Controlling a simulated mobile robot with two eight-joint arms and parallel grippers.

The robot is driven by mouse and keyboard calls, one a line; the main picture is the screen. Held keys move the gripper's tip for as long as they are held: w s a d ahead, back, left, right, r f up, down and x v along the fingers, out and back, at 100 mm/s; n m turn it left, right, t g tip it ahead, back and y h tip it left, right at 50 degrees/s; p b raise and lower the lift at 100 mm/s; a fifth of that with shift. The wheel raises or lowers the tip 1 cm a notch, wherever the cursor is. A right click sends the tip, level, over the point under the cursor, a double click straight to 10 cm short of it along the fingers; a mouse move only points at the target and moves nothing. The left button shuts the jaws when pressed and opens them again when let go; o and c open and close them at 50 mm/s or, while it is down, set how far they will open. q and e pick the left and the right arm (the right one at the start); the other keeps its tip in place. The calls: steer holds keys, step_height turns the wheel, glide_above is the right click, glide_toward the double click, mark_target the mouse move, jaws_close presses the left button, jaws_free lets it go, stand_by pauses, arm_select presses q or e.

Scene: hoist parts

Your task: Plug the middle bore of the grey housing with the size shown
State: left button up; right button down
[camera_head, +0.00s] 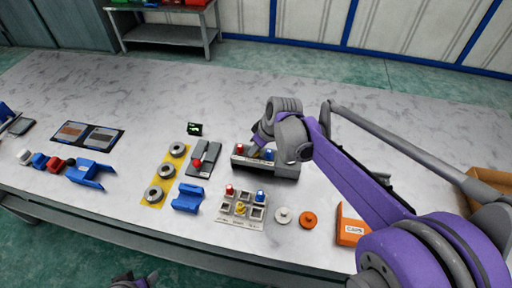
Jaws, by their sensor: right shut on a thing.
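The grey housing (281,172) is a dark grey block near the table's middle. A red plug (240,149) shows at its left end and a blue one (269,154) to the right. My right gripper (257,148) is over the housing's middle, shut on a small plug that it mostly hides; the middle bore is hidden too. A light tray (237,222) in front holds a red plug (229,190), a blue plug (260,196) and a yellow plug (240,209). A small dark display (194,128) shows a green mark, too small to read. My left gripper (135,281) is barely in view at the bottom edge.
A yellow strip with several grey rings (153,194), a blue cradle (188,198) and a grey plate with a red knob (197,163) stand left of the housing. A white disc (283,215), an orange disc (308,219) and an orange box (350,226) lie right of the tray.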

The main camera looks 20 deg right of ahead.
stand_by(0.8)
steer(key=c, duration=0.7)
jaws_free()
steer(key=shift+o, duration=0.2)
steer(key=shift+r+p, duration=2.65)
steer(key=shift+r, duration=0.85)
steer(key=s+a+f+m+h, duration=0.1)
steer(key=s+a+m, duration=0.1)
steer(key=s, duration=0.8)
steer(key=s+a+f+m+t+p, duration=0.1)
steer(key=s+a+f+m, duration=0.1)
steer(key=s, duration=0.9)
steer(key=shift+a+m+h, duration=0.35)
steer(key=shift+m+h, duration=0.05)
